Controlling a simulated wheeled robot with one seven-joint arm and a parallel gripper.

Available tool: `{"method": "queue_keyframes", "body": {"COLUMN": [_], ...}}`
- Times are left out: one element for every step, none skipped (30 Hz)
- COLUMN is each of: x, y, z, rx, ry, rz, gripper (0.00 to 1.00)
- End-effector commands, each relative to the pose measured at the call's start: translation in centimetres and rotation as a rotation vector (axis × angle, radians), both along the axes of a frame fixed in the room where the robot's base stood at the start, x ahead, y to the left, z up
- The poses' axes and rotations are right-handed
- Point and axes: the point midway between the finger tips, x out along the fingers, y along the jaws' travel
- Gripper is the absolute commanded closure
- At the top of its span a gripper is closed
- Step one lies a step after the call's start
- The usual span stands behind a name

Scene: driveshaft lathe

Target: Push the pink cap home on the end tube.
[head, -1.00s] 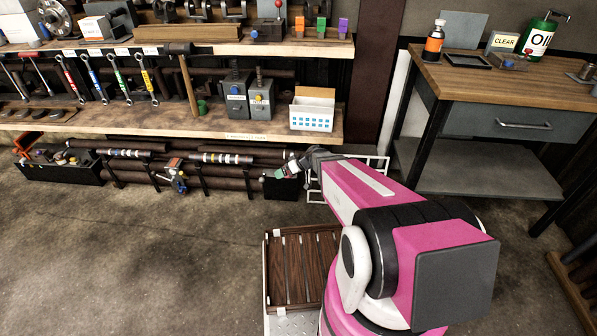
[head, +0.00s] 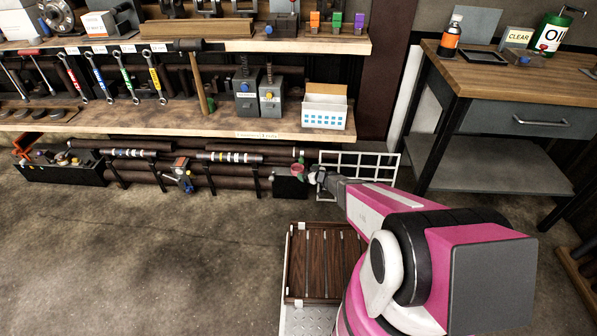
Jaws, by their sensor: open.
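Brown tubes (head: 130,176) lie stacked in a low black rack under the shelves. Their right ends show near my gripper (head: 311,173). A small patch of pink-red and green (head: 299,168) shows at the fingertips, by the right end of the tubes. It may be the pink cap, but it is too small to tell, and I cannot tell whether it touches a tube or a finger. My gripper is open and points left, low in front of a white wire grid. My pink arm comes in from the lower right. The fingertips are hard to make out.
A black box (head: 290,188) stands just below my gripper. The white wire grid (head: 357,163) is behind my wrist. The lower shelf (head: 200,124) overhangs the tubes. A workbench (head: 520,80) stands at the right. The floor at left is clear.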

Motion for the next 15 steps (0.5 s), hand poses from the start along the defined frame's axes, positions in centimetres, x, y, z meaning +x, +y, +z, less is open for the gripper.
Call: {"method": "queue_keyframes", "body": {"x": [0.8,1.0,1.3,1.4,1.5,1.6,1.7,1.8,2.0,2.3,2.5,2.9,3.2,3.6,4.0], "y": [0.6,0.8,1.1,1.2,1.3,1.4,1.5,1.6,1.8,1.9,2.2,2.5,2.8,3.1,3.5], "z": [-0.5,-0.6,-0.8,-0.8,-0.9,-0.9,-0.9,-0.9,-1.0,-1.1,-1.2,-1.4,-1.5,-1.7,-1.8], "rx": [0.000,0.000,0.000,0.000,0.000,0.000,0.000,0.000,0.000,0.000,0.000,0.001,0.001,0.001,0.001], "ry": [0.000,0.000,0.000,0.000,0.000,0.000,0.000,0.000,0.000,0.000,0.000,0.001,0.001,0.001,0.001], "rz": [0.001,0.001,0.001,0.000,0.000,0.000,0.000,0.000,0.001,0.001,0.001,0.002,0.002,0.002,0.002], "gripper": [0.00,0.00,0.00,0.00,0.00,0.00,0.00,0.00,0.00,0.00,0.00,0.00,0.00,0.00,0.00]}}
